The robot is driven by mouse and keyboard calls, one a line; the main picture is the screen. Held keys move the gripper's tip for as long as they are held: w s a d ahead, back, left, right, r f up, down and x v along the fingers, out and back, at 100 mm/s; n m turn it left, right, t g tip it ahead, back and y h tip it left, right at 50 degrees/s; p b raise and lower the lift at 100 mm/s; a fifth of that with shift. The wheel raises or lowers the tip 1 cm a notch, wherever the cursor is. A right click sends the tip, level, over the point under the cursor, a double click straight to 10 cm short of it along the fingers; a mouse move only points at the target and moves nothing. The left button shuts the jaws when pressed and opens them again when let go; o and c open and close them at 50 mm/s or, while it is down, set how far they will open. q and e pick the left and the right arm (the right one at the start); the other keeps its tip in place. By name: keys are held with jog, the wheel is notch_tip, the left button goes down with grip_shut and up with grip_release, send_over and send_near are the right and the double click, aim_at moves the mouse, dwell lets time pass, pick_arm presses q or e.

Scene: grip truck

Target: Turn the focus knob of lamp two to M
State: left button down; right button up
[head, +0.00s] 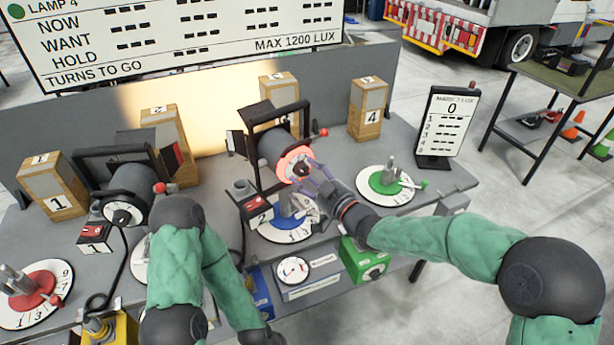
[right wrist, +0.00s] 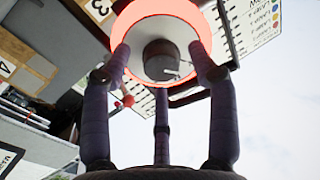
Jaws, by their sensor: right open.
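Lamp two (head: 270,135) is a dark cylinder lamp standing behind the blue dial base by a number 2. Its focus knob (head: 301,168) is a small dark knob on a pale face with a glowing red rim. In the right wrist view the knob (right wrist: 160,60) sits between my fingers, near the centre of the face. My right gripper (head: 312,172) is open in front of that face. In the right wrist view the gripper (right wrist: 160,72) has its fingers spread around the knob; I cannot tell whether any finger touches. The M mark is not readable.
Another lamp (head: 130,195) stands to the left. The green dial (head: 385,187) with its upright lever is right of my gripper, and the blue dial (head: 283,222) is below it. A small score board (head: 447,125) stands at the right. Numbered wooden boxes (head: 368,108) stand along the back.

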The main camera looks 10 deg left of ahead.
jog(key=shift+w+a, duration=0.25)
jog(key=c, duration=1.2)
jog(key=shift+o, duration=0.2)
jog(key=shift+m, duration=0.4)
jog(key=m+p, duration=0.2)
jog(key=m, duration=0.2)
jog(key=shift+s, duration=0.1)
jog(key=shift+a+f+m+p, duration=0.15)
jog(key=shift+m+p, duration=0.5)
jog(key=shift+m, duration=1.35)
jog(key=shift+f, duration=0.1)
